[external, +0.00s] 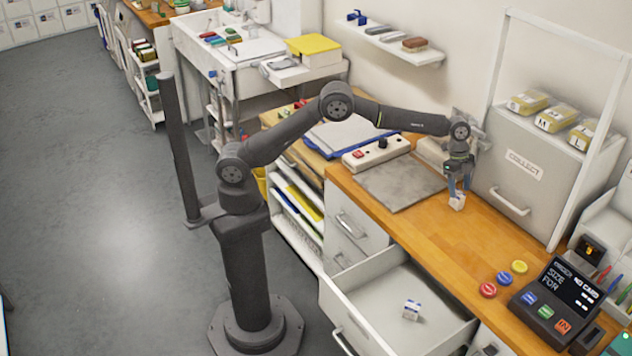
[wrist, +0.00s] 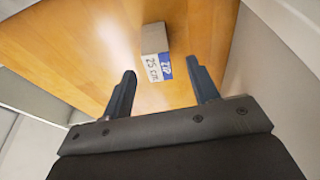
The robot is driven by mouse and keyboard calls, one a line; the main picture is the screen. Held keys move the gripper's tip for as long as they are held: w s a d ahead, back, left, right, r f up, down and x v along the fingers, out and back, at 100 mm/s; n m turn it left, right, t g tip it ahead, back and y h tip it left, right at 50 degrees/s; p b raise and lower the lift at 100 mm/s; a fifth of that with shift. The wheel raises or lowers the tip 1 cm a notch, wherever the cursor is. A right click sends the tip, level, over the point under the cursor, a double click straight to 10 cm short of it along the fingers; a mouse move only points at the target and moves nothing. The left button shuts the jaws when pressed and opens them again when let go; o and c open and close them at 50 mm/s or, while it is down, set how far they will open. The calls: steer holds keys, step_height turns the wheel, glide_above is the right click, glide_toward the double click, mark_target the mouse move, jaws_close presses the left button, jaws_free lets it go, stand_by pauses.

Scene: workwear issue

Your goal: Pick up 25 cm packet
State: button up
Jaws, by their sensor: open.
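The 25 cm packet (wrist: 155,55) is a small box with a white label reading "25 cm" and a blue patch reading "ZIP". It rests on the wooden counter (external: 440,222) in front of the grey COLLECT cabinet. My gripper (wrist: 162,88) is open, with its two fingers pointing toward the packet. In the wrist view the packet lies just beyond the fingertips, between their lines. In the external view my gripper (external: 459,192) is directly above the packet (external: 457,202), and the fingertips hide part of its top.
The COLLECT cabinet (external: 520,172) stands close behind my gripper. A grey plate (external: 400,182) lies to the left on the counter. An open drawer (external: 375,290) holds another small packet (external: 411,309). Round buttons (external: 488,290) and a dark card device (external: 553,302) are at the right.

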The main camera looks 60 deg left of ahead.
mark_target(459, 192)
steer(key=x, duration=0.4)
steer(key=shift+s+f, duration=0.1)
steer(key=shift+f, duration=0.3)
steer(key=shift+r, duration=0.1)
steer(key=c, duration=1.1)
